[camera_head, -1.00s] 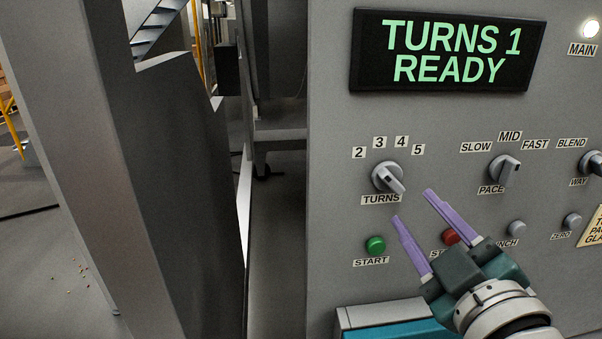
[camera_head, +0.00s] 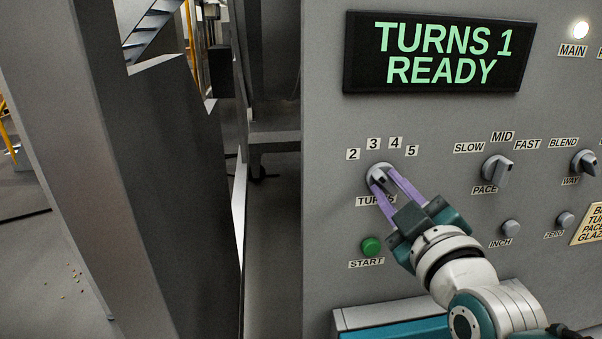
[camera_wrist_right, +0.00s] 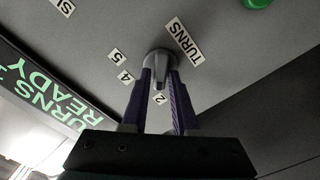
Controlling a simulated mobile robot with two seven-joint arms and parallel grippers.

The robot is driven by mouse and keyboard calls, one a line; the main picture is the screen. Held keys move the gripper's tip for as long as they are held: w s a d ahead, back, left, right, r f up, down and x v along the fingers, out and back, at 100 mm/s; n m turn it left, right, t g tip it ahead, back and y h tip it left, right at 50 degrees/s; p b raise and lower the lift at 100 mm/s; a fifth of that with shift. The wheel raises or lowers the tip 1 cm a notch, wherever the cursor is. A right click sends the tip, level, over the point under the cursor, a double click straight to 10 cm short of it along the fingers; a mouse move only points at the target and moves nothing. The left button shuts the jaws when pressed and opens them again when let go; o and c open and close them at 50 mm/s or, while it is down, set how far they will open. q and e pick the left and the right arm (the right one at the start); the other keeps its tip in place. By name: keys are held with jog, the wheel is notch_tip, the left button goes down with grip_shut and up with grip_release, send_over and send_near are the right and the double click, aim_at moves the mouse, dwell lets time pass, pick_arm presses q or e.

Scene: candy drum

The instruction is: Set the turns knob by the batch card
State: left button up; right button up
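The TURNS knob (camera_head: 380,172) is a grey dial on the panel, with labels 2, 3, 4 and 5 above it. The knob also shows between the fingers in the right wrist view (camera_wrist_right: 159,62). Which number it points to is hard to tell behind the fingers. The display (camera_head: 435,53) reads TURNS 1 READY. The batch card (camera_head: 590,226) is cut off at the right edge; only starts of its lines show. My left gripper is not in view.
The PACE knob (camera_head: 497,170) and WAY knob (camera_head: 584,163) are to the right. The green START button (camera_head: 371,247) is just below the gripper. INCH (camera_head: 511,227) and ZERO (camera_head: 565,220) buttons are lower right. A lit MAIN lamp (camera_head: 580,29) is above.

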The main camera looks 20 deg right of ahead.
grip_shut()
jog(key=shift+m, duration=0.3)
jog(key=m, duration=0.3)
jog(key=shift+p, duration=0.3)
jog(key=m, duration=0.4)
jog(key=shift+d+r, duration=0.1)
jog(key=shift+d, duration=0.05)
jog(key=m, duration=0.5)
jog(key=shift+d, duration=0.1)
jog(key=m, duration=0.4)
jog(key=shift+d+m, duration=0.1)
jog(key=shift+m, duration=0.7)
